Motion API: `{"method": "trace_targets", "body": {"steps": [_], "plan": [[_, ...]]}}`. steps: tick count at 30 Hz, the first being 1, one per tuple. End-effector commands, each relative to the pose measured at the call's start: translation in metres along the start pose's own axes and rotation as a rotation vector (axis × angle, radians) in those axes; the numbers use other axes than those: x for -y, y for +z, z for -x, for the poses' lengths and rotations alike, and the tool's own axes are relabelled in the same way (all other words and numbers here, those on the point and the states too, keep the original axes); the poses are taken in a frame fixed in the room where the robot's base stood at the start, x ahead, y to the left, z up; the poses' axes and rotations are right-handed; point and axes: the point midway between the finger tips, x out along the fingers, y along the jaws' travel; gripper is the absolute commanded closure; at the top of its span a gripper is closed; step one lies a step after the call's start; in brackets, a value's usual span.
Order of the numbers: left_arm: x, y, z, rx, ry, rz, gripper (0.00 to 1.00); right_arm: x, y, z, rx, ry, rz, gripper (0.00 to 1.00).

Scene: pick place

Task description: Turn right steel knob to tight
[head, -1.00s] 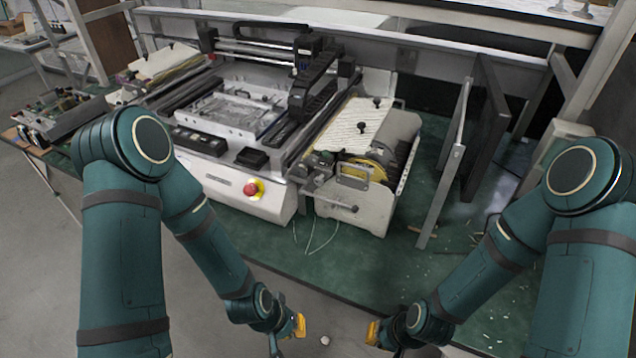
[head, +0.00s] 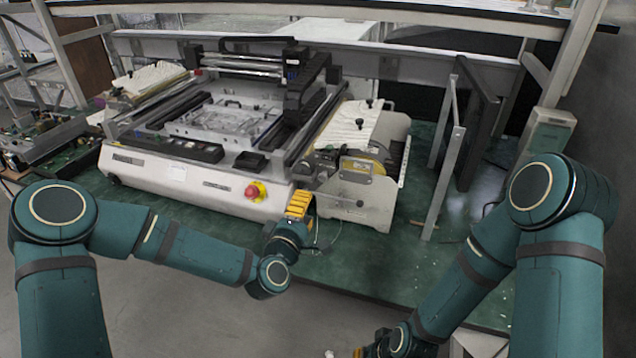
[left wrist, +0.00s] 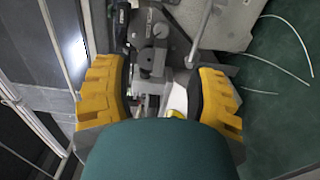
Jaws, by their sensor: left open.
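A thin steel rod with a rounded knob end (head: 359,203) stands out from the front of the white side plate on the machine's right unit. In the left wrist view a steel rod (left wrist: 205,38) shows between and beyond the fingers. My left gripper (head: 300,204) has yellow fingers and is at the machine's front, left of the rod. In the left wrist view (left wrist: 160,88) its fingers are apart, with nothing seen held between them. I cannot tell whether it touches the machine. My right gripper (head: 366,350) is low at the picture's bottom edge, partly cut off.
A red stop button (head: 256,191) on a yellow base is just left of my left gripper. An upright metal frame (head: 447,160) stands to the right. Loose wires hang near the front.

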Motion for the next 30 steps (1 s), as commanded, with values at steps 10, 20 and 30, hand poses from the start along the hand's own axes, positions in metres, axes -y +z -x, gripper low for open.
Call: {"method": "trace_targets", "body": {"steps": [10,20,30], "plan": [[0.001,0.001,-0.064,0.001,-0.001,-0.002,0.43,-0.003,-0.001,-0.007,-0.003,0.0,0.0,1.0],[0.002,0.002,-0.115,0.002,-0.003,-0.004,0.43,-0.005,-0.001,-0.012,-0.006,0.0,0.0,1.0],[0.002,0.002,-0.129,0.003,-0.005,-0.004,0.43,-0.005,-0.002,-0.013,-0.007,0.0,0.001,1.0]]}}
